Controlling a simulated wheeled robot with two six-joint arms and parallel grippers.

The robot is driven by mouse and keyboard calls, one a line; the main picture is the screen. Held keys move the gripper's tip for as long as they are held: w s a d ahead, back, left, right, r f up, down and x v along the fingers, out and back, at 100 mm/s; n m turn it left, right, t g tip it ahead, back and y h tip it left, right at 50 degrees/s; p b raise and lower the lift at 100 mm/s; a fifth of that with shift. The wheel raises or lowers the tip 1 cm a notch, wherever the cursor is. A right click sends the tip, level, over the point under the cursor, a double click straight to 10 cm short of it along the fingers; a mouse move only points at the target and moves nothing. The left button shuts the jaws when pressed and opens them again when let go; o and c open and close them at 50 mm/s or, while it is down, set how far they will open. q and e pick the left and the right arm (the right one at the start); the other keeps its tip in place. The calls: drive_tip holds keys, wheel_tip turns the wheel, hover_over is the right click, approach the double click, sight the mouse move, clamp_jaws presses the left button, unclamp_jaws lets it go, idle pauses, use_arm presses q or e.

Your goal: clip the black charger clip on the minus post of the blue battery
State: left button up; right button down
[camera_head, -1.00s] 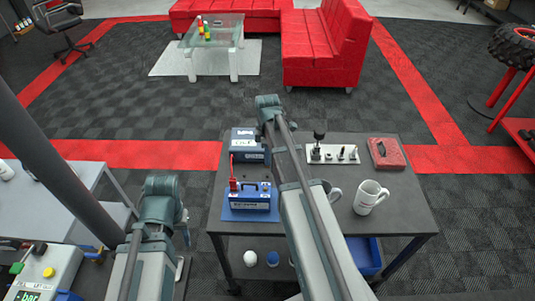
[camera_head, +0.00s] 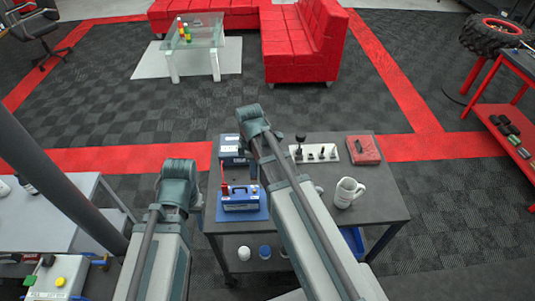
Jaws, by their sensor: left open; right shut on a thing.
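The blue battery (camera_head: 241,204) stands upright on a blue mat at the left front of the dark table, with a red clip (camera_head: 224,187) at its left post. A dark blue charger box (camera_head: 232,159) stands behind it. My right arm reaches in over the table from the front right. Its gripper (camera_head: 250,158) points down beside the charger, behind the battery, mostly hidden by my arm; it is shut on the black charger clip, which I can barely make out. The minus post is not clear. My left gripper (camera_head: 198,204) is open and empty, left of the table, mostly hidden behind its wrist.
A white holder (camera_head: 314,154) with dark parts, a red case (camera_head: 363,150) and a pale mug (camera_head: 347,192) stand on the table's right part. A second mug is partly behind my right arm. A grey bench (camera_head: 60,215) stands at the left. Open floor lies behind the table.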

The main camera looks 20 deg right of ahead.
drive_tip(key=shift+s+a+r, duration=0.1)
drive_tip(key=shift+s+r, duration=0.1)
drive_tip(key=shift+s, duration=0.2)
drive_tip(key=shift+f, duration=0.1)
drive_tip(key=shift+f, duration=0.1)
wheel_tip(320, 180, down, 6)
drive_tip(key=b, duration=0.6)
drive_tip(key=shift+f, duration=0.1)
drive_tip(key=shift+f+b, duration=0.8)
drive_tip(key=shift+b, duration=0.3)
idle(1.2)
idle(0.4)
drive_tip(key=c, duration=0.7)
unclamp_jaws()
drive_tip(key=shift+r, duration=0.1)
